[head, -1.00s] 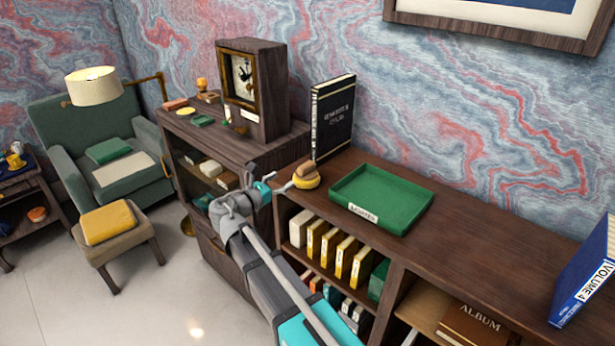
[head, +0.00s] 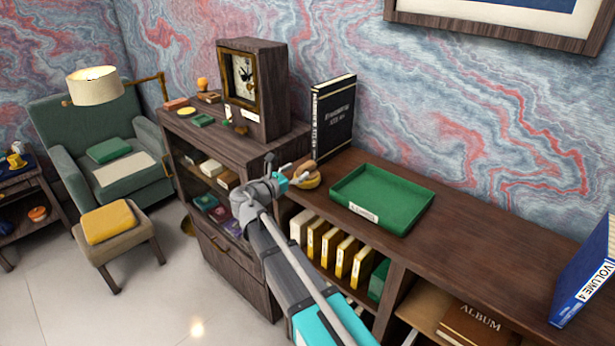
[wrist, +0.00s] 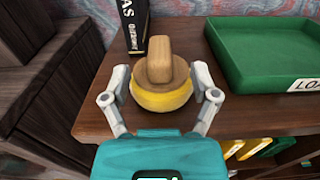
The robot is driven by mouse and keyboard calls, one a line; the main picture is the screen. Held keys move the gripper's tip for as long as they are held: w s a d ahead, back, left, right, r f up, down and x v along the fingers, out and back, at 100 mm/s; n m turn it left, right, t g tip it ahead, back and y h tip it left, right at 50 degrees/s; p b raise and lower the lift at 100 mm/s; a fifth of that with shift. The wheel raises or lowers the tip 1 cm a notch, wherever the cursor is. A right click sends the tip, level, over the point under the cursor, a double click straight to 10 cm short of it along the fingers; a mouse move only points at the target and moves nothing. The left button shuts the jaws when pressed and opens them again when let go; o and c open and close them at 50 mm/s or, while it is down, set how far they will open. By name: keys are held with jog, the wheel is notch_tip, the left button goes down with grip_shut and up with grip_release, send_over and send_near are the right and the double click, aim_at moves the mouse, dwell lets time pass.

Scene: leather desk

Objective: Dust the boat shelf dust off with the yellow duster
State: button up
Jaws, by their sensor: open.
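The yellow duster (wrist: 162,97) has a round yellow pad and an upright wooden handle (wrist: 158,58). It stands on the brown shelf top, and it also shows in the head view (head: 309,181), partly behind my gripper. My gripper (wrist: 158,92) is open, with one finger on each side of the duster's pad. I cannot tell whether the fingers touch it. In the head view my gripper (head: 292,176) is at the left end of the shelf top. I cannot make out the boat shelf or its dust.
A green tray (head: 382,197) sits right of the duster. A black book (head: 333,118) stands upright behind it. A dark cabinet with a clock (head: 252,85) is to the left. A blue volume (head: 585,275) stands at far right. The shelf top (head: 480,235) between tray and volume is clear.

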aim_at(307, 164)
jog(key=shift+x, duration=2.4)
jog(key=shift+f, duration=0.2)
jog(key=shift+c, duration=0.3)
grip_shut()
